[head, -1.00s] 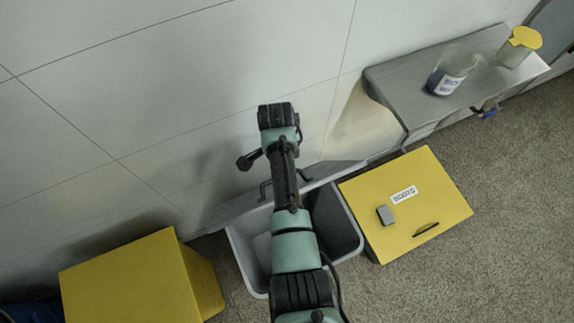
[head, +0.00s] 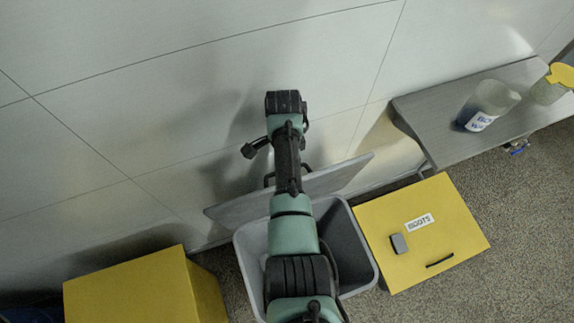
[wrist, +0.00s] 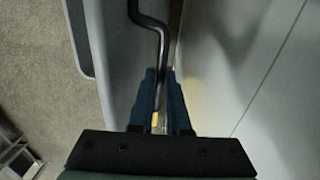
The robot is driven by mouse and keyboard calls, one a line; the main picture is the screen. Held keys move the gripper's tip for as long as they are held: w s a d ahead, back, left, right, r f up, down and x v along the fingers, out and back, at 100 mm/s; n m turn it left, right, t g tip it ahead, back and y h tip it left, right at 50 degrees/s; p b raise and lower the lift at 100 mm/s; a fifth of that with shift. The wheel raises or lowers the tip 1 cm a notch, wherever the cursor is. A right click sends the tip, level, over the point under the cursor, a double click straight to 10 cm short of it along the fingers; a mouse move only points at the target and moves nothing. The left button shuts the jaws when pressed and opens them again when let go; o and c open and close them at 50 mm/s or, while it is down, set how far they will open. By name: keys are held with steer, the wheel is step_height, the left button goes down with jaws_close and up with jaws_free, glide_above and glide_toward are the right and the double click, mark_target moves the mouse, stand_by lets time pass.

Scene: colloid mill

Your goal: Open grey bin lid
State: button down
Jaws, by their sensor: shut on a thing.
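The grey bin (head: 362,262) stands open near the wall in the head view, with its dark inside partly showing. Its grey lid (head: 335,180) is raised and tilted up along the wall side. A dark bent handle (head: 269,180) shows past the lid's upper edge, and it also shows in the wrist view (wrist: 151,28). My gripper (wrist: 163,85) has its two blue fingers shut on the handle in the wrist view. In the head view my arm hides the gripper, the middle of the lid and part of the bin opening.
A yellow box (head: 420,232) labelled "BOOTS", with a small grey block (head: 399,243) on it, stands right of the bin. Another yellow box (head: 130,290) stands left. A grey wall shelf (head: 430,112) holds a labelled beaker (head: 487,105) and a yellow-topped container (head: 549,88). The wall is close behind.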

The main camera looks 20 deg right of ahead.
steer(key=shift+s+f, duration=0.3)
steer(key=shift+f, duration=0.05)
steer(key=c, duration=0.9)
jaws_free()
steer(key=shift+w, duration=0.2)
steer(key=shift+r, duration=0.15)
steer(key=shift+w+r, duration=0.15)
steer(key=shift+r, duration=2)
steer(key=shift+w+r, duration=0.2)
steer(key=shift+r, duration=1.95)
steer(key=shift+w+r, duration=0.15)
steer(key=shift+r, duration=2)
steer(key=shift+f, duration=0.1)
